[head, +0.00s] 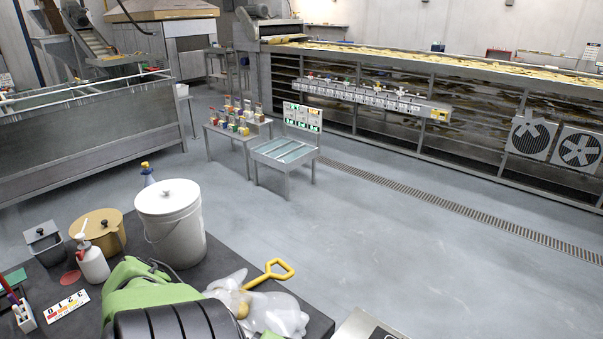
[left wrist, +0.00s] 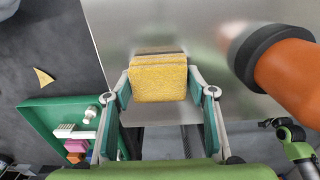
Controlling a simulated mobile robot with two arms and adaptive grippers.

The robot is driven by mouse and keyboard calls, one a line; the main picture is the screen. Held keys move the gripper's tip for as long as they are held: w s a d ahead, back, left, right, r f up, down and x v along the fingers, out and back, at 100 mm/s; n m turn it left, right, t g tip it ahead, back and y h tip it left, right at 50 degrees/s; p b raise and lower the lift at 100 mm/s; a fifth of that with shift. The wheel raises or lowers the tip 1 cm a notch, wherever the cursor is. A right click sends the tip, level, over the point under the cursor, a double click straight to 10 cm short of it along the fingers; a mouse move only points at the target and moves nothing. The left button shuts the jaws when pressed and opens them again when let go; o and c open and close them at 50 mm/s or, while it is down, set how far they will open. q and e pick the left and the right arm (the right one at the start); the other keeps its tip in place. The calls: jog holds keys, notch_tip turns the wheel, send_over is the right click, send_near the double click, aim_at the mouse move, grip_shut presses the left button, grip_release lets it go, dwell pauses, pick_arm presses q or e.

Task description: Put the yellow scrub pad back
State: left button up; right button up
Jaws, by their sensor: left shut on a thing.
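In the left wrist view, my left gripper (left wrist: 160,90) is shut on a yellow scrub pad (left wrist: 158,84), with a finger on each side of it. Thin brownish and grey bands show just beyond the pad's top edge; I cannot tell whether they are a slot, other layers or a reflection. A shiny grey metal surface (left wrist: 150,22) lies beyond the pad; whether the pad touches it is unclear. The head view does not show the pad or either gripper's fingers.
In the left wrist view, a green tray (left wrist: 40,108) with small items is at left, and an orange cylinder (left wrist: 285,75) with a black rim stands close at right. The head view shows a white bucket (head: 170,215) and a clear bag (head: 275,313) on a dark table.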

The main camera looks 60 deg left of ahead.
pick_arm(q)
jog(key=shift+f, duration=0.15)
jog(key=o, duration=0.9)
jog(key=shift+o, duration=0.8)
pick_arm(e)
jog(key=shift+s+a, duration=0.4)
pick_arm(q)
notch_tip(320, 180, up, 4)
jog(key=p, duration=0.3)
jog(key=shift+a+p, duration=0.1)
jog(key=shift+p, duration=0.3)
notch_tip(320, 180, up, 8)
jog(key=shift+r, duration=0.2)
pick_arm(e)
jog(key=shift+s+d+r, duration=0.15)
jog(key=shift+s+r, duration=0.5)
jog(key=shift+r, duration=0.25)
jog(key=shift+s+d+r, duration=0.15)
jog(key=shift+s+r, duration=0.45)
jog(key=shift+r, duration=0.3)
